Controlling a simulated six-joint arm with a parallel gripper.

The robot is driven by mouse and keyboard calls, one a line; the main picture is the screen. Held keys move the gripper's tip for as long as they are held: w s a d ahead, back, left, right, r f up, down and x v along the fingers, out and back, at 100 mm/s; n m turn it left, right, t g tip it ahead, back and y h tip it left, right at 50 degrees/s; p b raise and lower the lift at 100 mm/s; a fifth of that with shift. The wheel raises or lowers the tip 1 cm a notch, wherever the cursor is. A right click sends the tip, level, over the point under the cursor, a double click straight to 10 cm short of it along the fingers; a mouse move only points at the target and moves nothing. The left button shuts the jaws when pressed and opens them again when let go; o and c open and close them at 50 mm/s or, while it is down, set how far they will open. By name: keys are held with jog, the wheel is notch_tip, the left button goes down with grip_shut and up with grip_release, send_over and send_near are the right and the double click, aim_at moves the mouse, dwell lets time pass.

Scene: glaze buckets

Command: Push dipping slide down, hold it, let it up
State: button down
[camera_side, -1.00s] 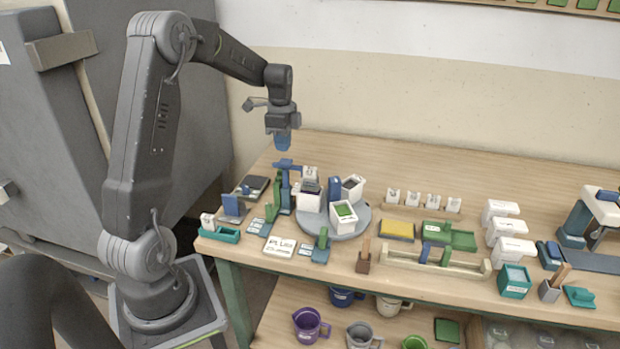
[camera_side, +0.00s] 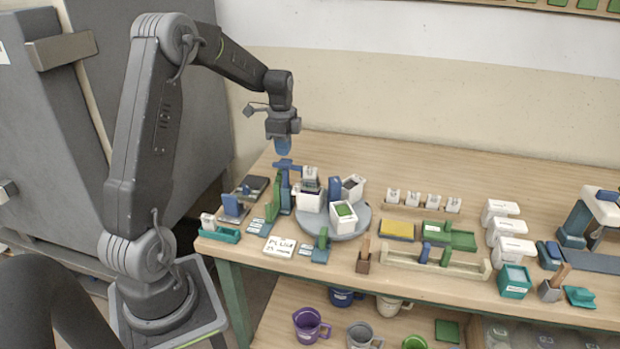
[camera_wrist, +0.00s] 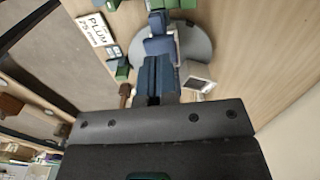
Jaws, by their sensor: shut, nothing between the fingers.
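The dipping slide is a blue post with a T-shaped top (camera_side: 285,163), standing upright at the left of the grey turntable in the side view. A small tile hangs beside it over a white bucket (camera_side: 309,200). My gripper (camera_side: 283,152), with blue fingers shut and empty, points down just above the slide's top. In the wrist view my fingers (camera_wrist: 154,75) end close to the slide's blue top (camera_wrist: 158,45). I cannot tell whether they touch it. The slide looks raised. The fingers partly hide the turntable and buckets in the wrist view.
The grey turntable (camera_side: 363,226) also carries other white buckets, one with green glaze. A white label card (camera_side: 280,246) lies in front, and a green upright piece (camera_side: 269,208) stands left of the slide. The air around my gripper is clear.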

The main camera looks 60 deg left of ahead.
aim_at(284, 168)
jog(key=shift+f, duration=3.8)
dwell(0.5)
jog(key=shift+r, duration=5.35)
jog(key=s+d+r+n+t, duration=0.1)
jog(key=d+r, duration=0.2)
jog(key=d, duration=0.2)
jog(key=d+r+n, duration=0.1)
jog(key=d+r, duration=0.2)
jog(key=d, duration=0.2)
jog(key=s+d+r+n+t, duration=0.2)
jog(key=s+d+n+t, duration=0.2)
jog(key=s+d, duration=1.2)
jog(key=d+n, duration=0.3)
jog(key=shift+d+t, duration=0.3)
jog(key=shift+d, duration=0.1)
